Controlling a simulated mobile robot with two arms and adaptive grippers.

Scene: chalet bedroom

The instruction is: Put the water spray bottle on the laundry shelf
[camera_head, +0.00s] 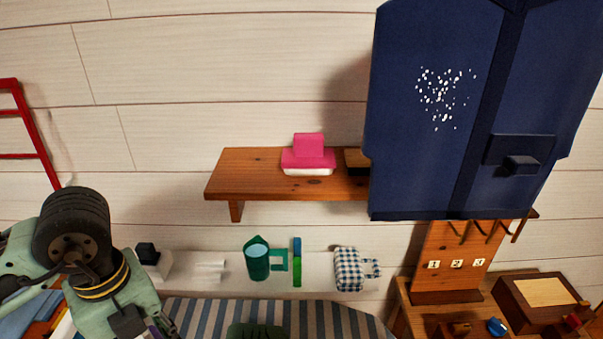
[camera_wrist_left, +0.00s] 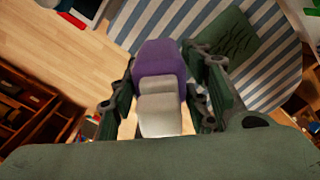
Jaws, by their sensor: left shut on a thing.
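The wooden laundry shelf (camera_head: 255,186) is fixed to the white plank wall, with free top at its left end. The spray bottle (camera_wrist_left: 160,62), purple with a pale grey part, is between the fingers of my left gripper (camera_wrist_left: 164,98) in the left wrist view. The gripper is shut on it. In the head view my left arm is at the lower left, below and left of the shelf. The gripper is mostly cut off by the bottom edge there, and only a purple bit of the bottle shows. My right gripper is not in view.
A pink brush-like item (camera_head: 309,155) stands on the shelf. A dark blue garment (camera_head: 430,120) hangs over the shelf's right part. Below are a green watering-can-like item (camera_head: 257,260), a checked mitt (camera_head: 348,270) and a striped board (camera_head: 300,315). A red ladder-like rack (camera_head: 30,130) is at the left.

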